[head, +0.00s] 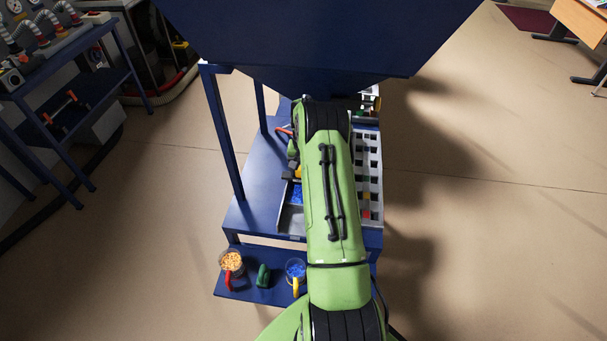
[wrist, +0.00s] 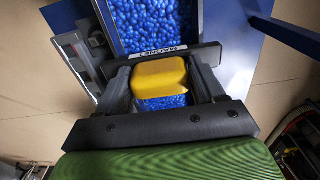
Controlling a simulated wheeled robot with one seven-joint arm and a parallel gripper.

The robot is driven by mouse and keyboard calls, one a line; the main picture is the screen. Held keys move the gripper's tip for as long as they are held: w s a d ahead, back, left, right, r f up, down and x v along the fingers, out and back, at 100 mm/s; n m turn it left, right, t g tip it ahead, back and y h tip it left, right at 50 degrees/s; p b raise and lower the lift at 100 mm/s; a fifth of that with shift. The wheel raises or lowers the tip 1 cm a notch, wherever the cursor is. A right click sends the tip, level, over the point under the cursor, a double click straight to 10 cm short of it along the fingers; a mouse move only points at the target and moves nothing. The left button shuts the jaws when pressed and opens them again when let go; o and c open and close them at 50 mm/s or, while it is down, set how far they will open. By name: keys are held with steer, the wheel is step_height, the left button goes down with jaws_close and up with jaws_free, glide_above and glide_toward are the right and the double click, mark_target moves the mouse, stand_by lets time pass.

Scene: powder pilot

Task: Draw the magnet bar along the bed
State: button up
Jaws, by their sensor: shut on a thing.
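The magnet bar (wrist: 205,55) is a dark bar with a white label reading MAGNET and a yellow handle (wrist: 158,76). My gripper (wrist: 161,82) is shut on the yellow handle, one dark finger on each side. The bar lies across the bed (wrist: 201,18), a trough of blue pellets (wrist: 150,25). Blue pellets show on both sides of the handle. In the head view my gripper (head: 291,172) is a small dark shape left of my green arm, with a bit of yellow. My arm hides most of the bed there; its near grey end (head: 291,220) shows.
A grey slotted rack (head: 369,190) runs along the right of the blue stand (head: 250,190). A dark blue hopper (head: 320,35) hangs above the far end. On the lower shelf stand a cup of orange pellets (head: 231,262), a green item (head: 263,275) and a cup of blue pellets (head: 295,270).

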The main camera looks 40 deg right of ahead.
steer(key=shift+w+d+b, duration=0.35)
steer(key=shift+w+d, duration=0.35)
steer(key=shift+d, duration=0.25)
steer(key=shift+w+d+b, duration=0.3)
steer(key=shift+w+d, duration=0.4)
steer(key=shift+d, duration=0.2)
steer(key=shift+w+d, duration=0.2)
steer(key=shift+d, duration=0.05)
steer(key=shift+w+r, duration=0.1)
steer(key=shift+r, duration=0.05)
